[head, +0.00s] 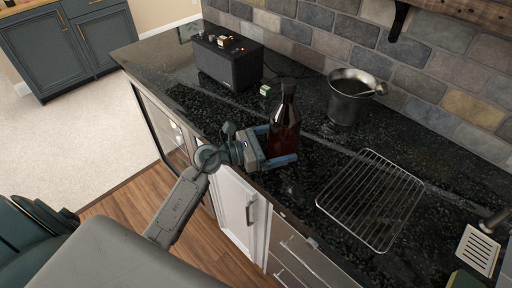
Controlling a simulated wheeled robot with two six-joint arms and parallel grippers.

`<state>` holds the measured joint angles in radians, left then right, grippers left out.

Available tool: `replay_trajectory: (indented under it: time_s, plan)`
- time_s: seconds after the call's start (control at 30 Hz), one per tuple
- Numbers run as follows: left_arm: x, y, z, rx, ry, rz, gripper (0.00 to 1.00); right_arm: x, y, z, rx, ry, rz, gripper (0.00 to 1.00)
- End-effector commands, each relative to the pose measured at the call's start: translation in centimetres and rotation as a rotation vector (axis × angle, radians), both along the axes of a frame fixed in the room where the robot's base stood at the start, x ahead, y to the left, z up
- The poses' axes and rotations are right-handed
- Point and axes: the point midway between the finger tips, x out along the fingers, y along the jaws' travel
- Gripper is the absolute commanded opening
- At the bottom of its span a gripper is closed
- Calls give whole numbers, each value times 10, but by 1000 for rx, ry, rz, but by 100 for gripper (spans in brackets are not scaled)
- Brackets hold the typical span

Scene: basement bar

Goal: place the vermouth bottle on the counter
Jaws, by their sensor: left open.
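The dark brown vermouth bottle (286,118) is upright at the counter's front part in the head view. It appears to stand on the black speckled counter (330,150), though its base is partly hidden by my gripper. My left gripper (277,146) is open, with one finger on the far side and one on the near side of the bottle's lower body. Whether the fingers touch the glass cannot be told. My right gripper is not in view.
A black amplifier-like box (229,62) and a small green-and-white cube (265,90) are behind the bottle to the left. A metal bucket (350,98) stands to the right. A wire rack (371,199) lies at the front right. White cabinet doors (240,205) are below the counter edge.

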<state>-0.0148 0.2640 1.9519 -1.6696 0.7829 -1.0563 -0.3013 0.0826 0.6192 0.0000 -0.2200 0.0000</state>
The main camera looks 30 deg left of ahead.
Motion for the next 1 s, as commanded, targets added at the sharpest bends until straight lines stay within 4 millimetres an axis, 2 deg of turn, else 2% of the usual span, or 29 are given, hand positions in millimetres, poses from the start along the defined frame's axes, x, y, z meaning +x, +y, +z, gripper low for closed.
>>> replay_trajectory:
  time_s: [0.2,0.6,1.0]
  plan:
    - [-24,25,-5,8,0,-2,95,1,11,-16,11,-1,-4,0]
    - [-59,62,-3,6,1,-4,95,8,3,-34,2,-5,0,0]
    - [-73,77,-1,3,1,-2,95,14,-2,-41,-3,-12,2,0]
